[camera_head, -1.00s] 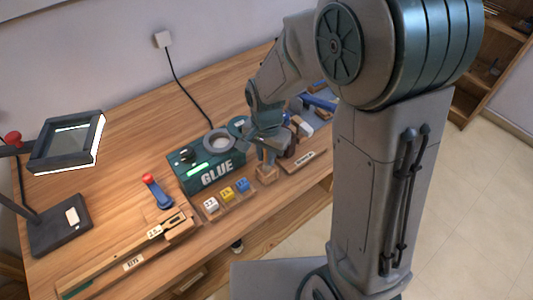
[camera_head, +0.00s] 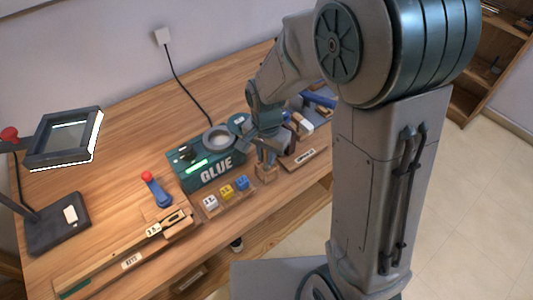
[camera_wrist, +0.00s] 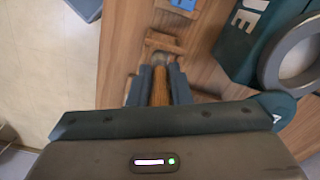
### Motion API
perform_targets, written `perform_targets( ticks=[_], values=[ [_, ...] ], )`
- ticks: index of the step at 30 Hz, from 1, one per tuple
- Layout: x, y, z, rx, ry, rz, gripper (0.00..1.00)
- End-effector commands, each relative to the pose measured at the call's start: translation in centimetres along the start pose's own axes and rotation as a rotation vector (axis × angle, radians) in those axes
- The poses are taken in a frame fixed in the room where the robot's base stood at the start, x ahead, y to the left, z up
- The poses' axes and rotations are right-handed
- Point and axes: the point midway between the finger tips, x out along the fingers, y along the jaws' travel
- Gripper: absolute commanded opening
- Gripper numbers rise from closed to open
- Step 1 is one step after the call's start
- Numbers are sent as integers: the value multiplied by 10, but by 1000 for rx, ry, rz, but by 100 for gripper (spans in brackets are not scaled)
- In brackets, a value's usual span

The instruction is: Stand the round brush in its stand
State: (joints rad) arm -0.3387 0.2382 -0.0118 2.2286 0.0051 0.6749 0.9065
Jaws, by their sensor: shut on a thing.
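My gripper (camera_wrist: 159,88) is shut on the round brush, whose brown wooden handle (camera_wrist: 160,92) shows between the two dark fingers in the wrist view. In the head view my gripper (camera_head: 268,155) is directly over a small wooden stand (camera_head: 266,174) at the front of the bench. The stand also shows in the wrist view (camera_wrist: 160,41), just beyond the fingertips. The brush's lower end is mostly hidden by the fingers, so I cannot tell whether it is inside the stand or just above it.
A green glue box (camera_head: 212,170) with a grey ring stands close left of my gripper. Lettered cubes (camera_head: 227,190) sit in a tray at the front. A labelled wooden board (camera_head: 303,157) and tools lie to the right. A lamp (camera_head: 62,137) stands far left.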

Motion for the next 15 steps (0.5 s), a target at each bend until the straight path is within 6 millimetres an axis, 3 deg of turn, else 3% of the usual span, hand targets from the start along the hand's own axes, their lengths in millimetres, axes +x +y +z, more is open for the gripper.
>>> perform_targets(
  ticks=[15],
  values=[
    [7,0,0,0,0,0,0]
  ],
)
